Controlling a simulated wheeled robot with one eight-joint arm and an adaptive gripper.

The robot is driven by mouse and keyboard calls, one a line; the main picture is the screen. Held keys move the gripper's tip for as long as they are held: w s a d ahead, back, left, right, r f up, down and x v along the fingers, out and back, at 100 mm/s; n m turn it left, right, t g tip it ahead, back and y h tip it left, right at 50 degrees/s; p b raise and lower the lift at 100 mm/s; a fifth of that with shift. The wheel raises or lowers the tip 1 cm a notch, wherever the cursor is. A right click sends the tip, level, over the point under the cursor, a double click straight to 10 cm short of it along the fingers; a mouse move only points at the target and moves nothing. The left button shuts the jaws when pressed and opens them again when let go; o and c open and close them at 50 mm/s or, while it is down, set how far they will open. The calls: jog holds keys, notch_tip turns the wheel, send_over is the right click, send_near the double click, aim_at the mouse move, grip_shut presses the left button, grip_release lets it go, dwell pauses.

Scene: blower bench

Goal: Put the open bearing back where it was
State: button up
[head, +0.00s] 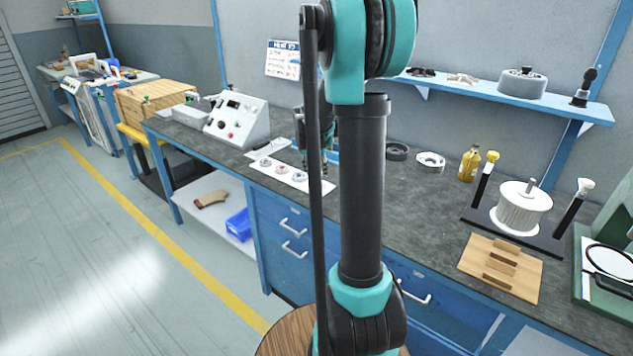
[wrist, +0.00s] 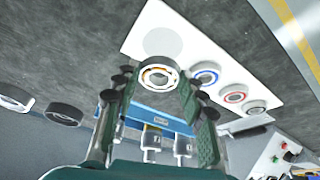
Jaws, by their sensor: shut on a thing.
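The open bearing (wrist: 158,75), a pale ring with orange-yellow showing inside, is between the two fingertips of my gripper (wrist: 158,80) in the wrist view. My gripper is shut on it. A white card (wrist: 135,40) lies beyond it, with an empty grey round mark (wrist: 163,42) close to the held bearing. A blue-ringed bearing (wrist: 206,73), a red-ringed bearing (wrist: 234,93) and a third bearing (wrist: 255,107) sit in a row on the card. In the head view, the card (head: 257,171) lies near the bench's front edge; my arm hides the held bearing there.
A dark ring (head: 397,151), a pale ring (head: 430,162) and a yellow bottle (head: 469,163) stand toward the back. A sloped control box (head: 237,118) stands left of the card. A blue shelf (head: 470,88) hangs above.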

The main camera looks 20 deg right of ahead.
aim_at(316, 177)
jog(key=shift+f, duration=2.3)
jog(key=shift+f, duration=0.15)
jog(key=o, duration=1.3)
jog(key=v, duration=1.2)
jog(key=s+a+f+n+y, duration=0.1)
jog(key=s+a+f+n, duration=0.1)
jog(key=s, duration=0.6)
jog(key=s+a+f+n, duration=0.2)
jog(key=s+f, duration=0.4)
jog(key=s, duration=0.3)
jog(key=s+a+f+n+y, duration=0.1)
jog(key=s+a+f, duration=0.3)
jog(key=s, duration=0.4)
jog(key=shift+s+a+n+y, duration=0.3)
jog(key=shift+a+n, duration=0.05)
jog(key=shift+n, duration=0.55)
